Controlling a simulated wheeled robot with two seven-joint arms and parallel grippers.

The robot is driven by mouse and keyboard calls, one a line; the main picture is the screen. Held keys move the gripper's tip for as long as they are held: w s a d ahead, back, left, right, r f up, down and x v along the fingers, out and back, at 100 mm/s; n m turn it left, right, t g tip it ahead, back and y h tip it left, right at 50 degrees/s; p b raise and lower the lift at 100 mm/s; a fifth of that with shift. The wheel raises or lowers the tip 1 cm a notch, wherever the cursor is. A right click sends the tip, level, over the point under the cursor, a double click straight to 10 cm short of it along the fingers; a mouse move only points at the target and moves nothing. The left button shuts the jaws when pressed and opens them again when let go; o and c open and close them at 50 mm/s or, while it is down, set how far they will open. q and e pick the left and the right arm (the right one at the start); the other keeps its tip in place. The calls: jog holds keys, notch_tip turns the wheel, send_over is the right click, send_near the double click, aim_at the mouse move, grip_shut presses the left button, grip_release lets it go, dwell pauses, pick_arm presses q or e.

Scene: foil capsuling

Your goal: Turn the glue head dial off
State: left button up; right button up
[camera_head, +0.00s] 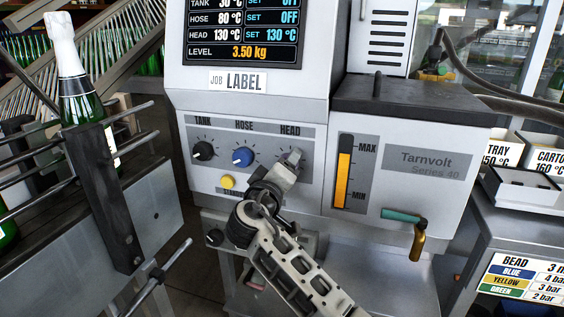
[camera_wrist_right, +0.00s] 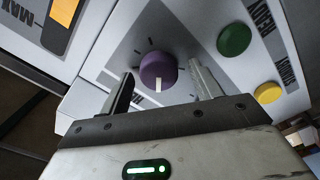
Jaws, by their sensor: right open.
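The glue head dial is a round purple knob (camera_wrist_right: 158,70) in the right wrist view, with a white pointer mark towards the lower edge of the picture. My right gripper (camera_wrist_right: 163,74) is open, with one finger on each side of the knob; I cannot tell whether either finger touches it. In the head view my right gripper (camera_head: 287,168) covers the dial under the HEAD label (camera_head: 290,131). The screen (camera_head: 243,30) reads HEAD 130 °C, set 130 °C, while the tank and hose settings read OFF. My left gripper is not in view.
The black tank dial (camera_head: 203,151) and blue hose dial (camera_head: 243,157) sit left of the gripper, above a yellow button (camera_head: 227,182). A green button (camera_wrist_right: 234,39) is close to one finger. A teal-handled brass valve (camera_head: 417,238) sticks out at right. A bottle (camera_head: 75,90) stands at left.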

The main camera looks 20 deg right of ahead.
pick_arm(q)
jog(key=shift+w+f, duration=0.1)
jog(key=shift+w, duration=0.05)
pick_arm(e)
jog(key=shift+w+d, duration=0.2)
jog(key=shift+w, duration=0.1)
jog(key=c, duration=1)
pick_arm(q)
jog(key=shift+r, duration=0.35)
pick_arm(e)
jog(key=shift+r, duration=0.1)
